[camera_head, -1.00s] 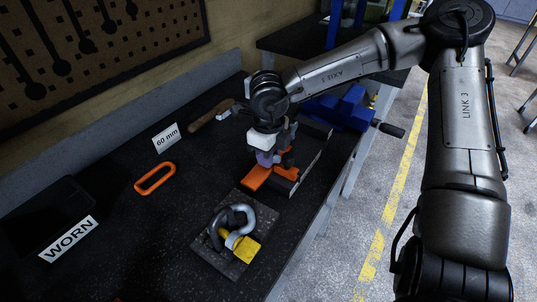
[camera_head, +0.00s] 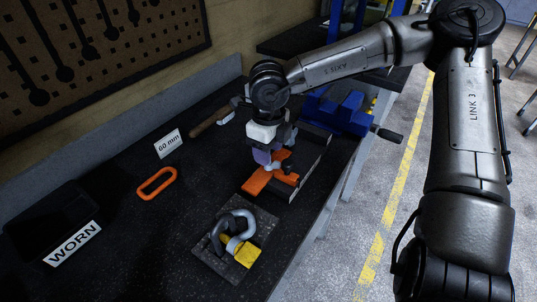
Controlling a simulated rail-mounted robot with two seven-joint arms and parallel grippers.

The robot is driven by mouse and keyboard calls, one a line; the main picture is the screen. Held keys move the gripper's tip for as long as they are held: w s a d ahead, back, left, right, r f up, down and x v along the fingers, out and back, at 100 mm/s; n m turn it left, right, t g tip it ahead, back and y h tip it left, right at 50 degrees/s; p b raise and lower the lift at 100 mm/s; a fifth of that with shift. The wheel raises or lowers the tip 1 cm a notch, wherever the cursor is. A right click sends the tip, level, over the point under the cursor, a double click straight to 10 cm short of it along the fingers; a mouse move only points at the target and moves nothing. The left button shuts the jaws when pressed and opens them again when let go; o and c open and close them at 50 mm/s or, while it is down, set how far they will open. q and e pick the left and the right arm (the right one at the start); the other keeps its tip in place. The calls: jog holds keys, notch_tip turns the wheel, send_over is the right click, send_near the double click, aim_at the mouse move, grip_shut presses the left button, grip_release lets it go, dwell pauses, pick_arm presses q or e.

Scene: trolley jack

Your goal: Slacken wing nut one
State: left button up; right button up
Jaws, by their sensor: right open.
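The trolley jack (camera_head: 258,182) lies on the dark bench, with an orange part at its left end and dark long side plates. A small grey and orange piece (camera_head: 278,164) stands up at its near end; I cannot tell whether it is wing nut one. My right gripper (camera_head: 263,158) points down over this end of the jack, its jaws open beside the small piece. Whether the jaws touch the piece is too small to tell. The wrist hides part of the jack. My left gripper is not in view.
In front of the jack, a grey shackle (camera_head: 235,225) with a yellow part (camera_head: 247,255) sits on a dark plate. An orange ring (camera_head: 157,182), a "60 mm" sign (camera_head: 168,143), a hammer (camera_head: 207,122) and a "WORN" tray (camera_head: 72,243) lie left. A blue vice (camera_head: 337,110) stands behind.

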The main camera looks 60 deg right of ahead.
notch_tip(320, 180, up, 10)
jog(key=p, duration=0.2)
jog(key=shift+p, duration=0.35)
